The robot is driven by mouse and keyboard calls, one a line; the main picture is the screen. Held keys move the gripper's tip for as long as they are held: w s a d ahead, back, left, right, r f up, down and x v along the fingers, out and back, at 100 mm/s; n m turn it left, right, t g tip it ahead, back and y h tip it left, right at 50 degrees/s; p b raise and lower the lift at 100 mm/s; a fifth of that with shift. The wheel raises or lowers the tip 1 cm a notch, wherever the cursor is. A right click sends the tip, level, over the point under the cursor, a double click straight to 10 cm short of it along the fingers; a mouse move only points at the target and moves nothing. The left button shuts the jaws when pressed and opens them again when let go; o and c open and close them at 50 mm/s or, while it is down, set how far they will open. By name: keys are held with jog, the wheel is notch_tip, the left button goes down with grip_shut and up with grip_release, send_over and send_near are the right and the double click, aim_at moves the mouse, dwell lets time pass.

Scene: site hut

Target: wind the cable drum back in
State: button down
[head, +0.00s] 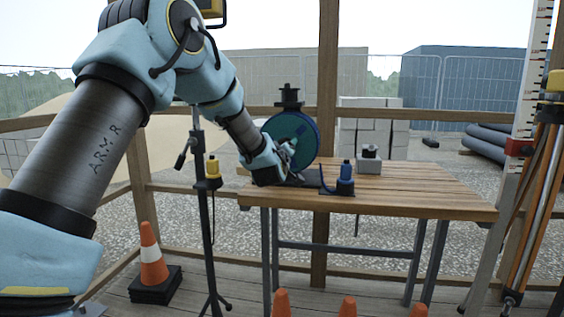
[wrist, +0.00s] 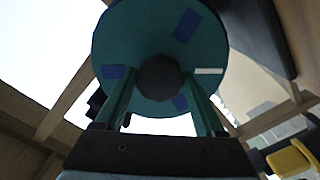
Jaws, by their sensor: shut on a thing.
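The cable drum (head: 303,133) stands on the wooden table, a dark teal disc with a blue rim and a dark stand. In the wrist view the drum's teal face (wrist: 145,35) fills the middle, with blue patches and one white strip. A dark round knob (wrist: 158,77) sits between my fingers in front of that face. My gripper (head: 287,154) is at the drum's front and is shut on the knob; it also shows in the wrist view (wrist: 161,88).
The wooden table (head: 430,190) has free room at right. A grey block with a dark knob (head: 369,163) stands behind the connector. A black tripod (head: 207,230) stands left of the table. Orange cones (head: 151,255) stand on the floor. A wooden post (head: 327,60) rises behind the table.

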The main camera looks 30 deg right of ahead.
jog(key=n+b, duration=2.1)
jog(key=b, duration=0.2)
jog(key=shift+r+n, duration=0.15)
jog(key=shift+n, duration=0.25)
grip_release()
jog(key=b+v, duration=0.1)
jog(key=v, duration=0.9)
jog(key=shift+s+a, duration=0.25)
jog(key=shift+a, duration=0.05)
